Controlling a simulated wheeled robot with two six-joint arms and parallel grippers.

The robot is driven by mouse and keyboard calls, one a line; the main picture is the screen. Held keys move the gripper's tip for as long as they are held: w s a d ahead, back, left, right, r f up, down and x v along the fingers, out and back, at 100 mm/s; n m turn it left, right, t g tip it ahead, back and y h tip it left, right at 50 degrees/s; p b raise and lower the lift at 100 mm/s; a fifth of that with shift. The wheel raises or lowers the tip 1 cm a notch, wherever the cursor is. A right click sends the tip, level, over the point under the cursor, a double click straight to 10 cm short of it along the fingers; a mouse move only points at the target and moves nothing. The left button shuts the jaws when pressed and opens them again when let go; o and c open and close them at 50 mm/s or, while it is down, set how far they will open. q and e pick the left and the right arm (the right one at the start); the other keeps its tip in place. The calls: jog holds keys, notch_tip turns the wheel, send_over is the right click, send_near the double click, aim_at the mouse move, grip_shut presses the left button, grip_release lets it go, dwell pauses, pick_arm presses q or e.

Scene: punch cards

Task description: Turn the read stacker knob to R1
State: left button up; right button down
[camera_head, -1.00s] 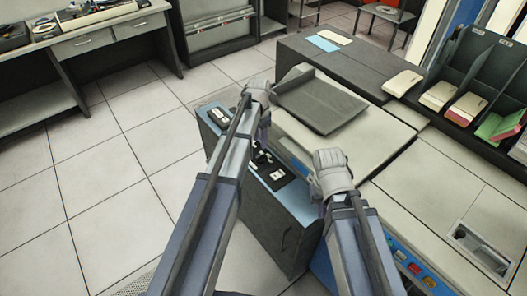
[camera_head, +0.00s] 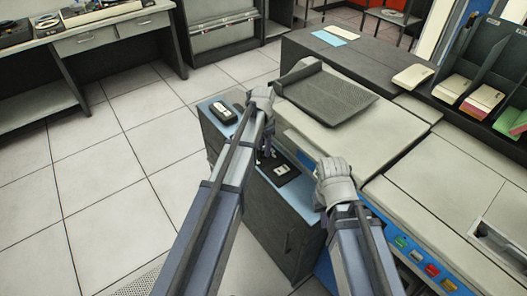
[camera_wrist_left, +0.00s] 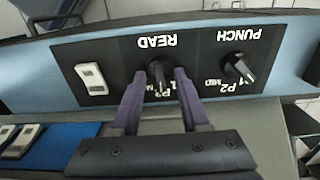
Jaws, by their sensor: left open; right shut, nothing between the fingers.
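The black read stacker knob (camera_wrist_left: 158,73) sits on a black panel (camera_wrist_left: 118,62) under the upside-down word READ in the left wrist view. My left gripper (camera_wrist_left: 160,76) is open, with one purple finger on each side of this knob. I cannot tell whether the fingers touch it. The knob's pointer appears to face down the picture; the labels there are partly covered. In the head view, my left wrist (camera_head: 262,98) is over the blue-topped cabinet (camera_head: 288,186), and the knob is hidden. My right gripper (camera_head: 335,182) hangs beside the grey machine, fingers hidden from view.
The punch knob (camera_wrist_left: 238,68) is to the right on the same panel, and a white switch (camera_wrist_left: 92,78) is to the left. A dark tray (camera_head: 325,95) lies on the machine top. Coloured buttons (camera_head: 430,268) line its front. Open tiled floor (camera_head: 120,150) is at left.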

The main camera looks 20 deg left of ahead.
pick_arm(q)
jog(key=shift+c, duration=0.3)
grip_shut()
dwell(0.3)
